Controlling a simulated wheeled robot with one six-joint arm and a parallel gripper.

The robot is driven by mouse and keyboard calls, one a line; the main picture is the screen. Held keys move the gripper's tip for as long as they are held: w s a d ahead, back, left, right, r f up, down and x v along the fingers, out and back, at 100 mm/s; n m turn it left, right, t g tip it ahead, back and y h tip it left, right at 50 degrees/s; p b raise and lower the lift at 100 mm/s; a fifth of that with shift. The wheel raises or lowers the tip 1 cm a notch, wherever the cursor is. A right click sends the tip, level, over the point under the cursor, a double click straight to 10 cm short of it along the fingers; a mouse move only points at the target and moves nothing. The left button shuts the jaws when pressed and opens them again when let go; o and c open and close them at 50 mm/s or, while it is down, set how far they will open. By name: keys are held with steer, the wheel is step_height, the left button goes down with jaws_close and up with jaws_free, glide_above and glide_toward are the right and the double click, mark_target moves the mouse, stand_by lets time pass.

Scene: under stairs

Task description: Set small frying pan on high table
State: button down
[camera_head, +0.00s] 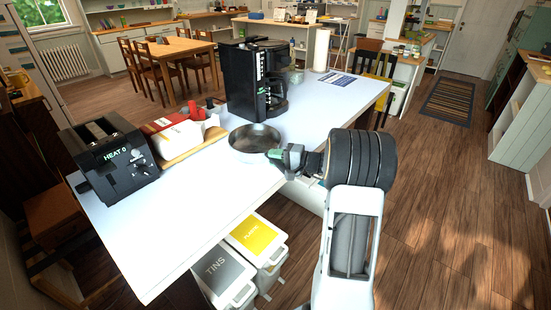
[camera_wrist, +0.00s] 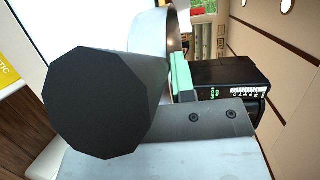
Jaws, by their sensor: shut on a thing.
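The small frying pan (camera_head: 252,137), a round metal pan, is at the white high table (camera_head: 205,208), over its front middle part. It looks level, and I cannot tell whether its base touches the top. My gripper (camera_head: 276,155) is at the pan's near right side, shut on its handle. In the wrist view, the black handle (camera_wrist: 95,100) points at the camera, with part of the metal pan (camera_wrist: 150,38) behind it. A green finger pad (camera_wrist: 181,76) shows beside the handle; the other finger is hidden.
A black toaster (camera_head: 112,160) stands at the left, beside a red and white package (camera_head: 178,135) on a board. A black coffee maker (camera_head: 258,80) stands behind the pan. A paper sheet (camera_head: 337,78) lies at the far right. Bins (camera_head: 258,240) stand below. The table's front left is clear.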

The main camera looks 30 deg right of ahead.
steer(key=shift+f, duration=0.1)
steer(key=c, duration=0.9)
jaws_free()
steer(key=shift+c, duration=0.2)
steer(key=shift+r, duration=0.25)
steer(key=v, duration=1.2)
steer(key=shift+b, duration=0.35)
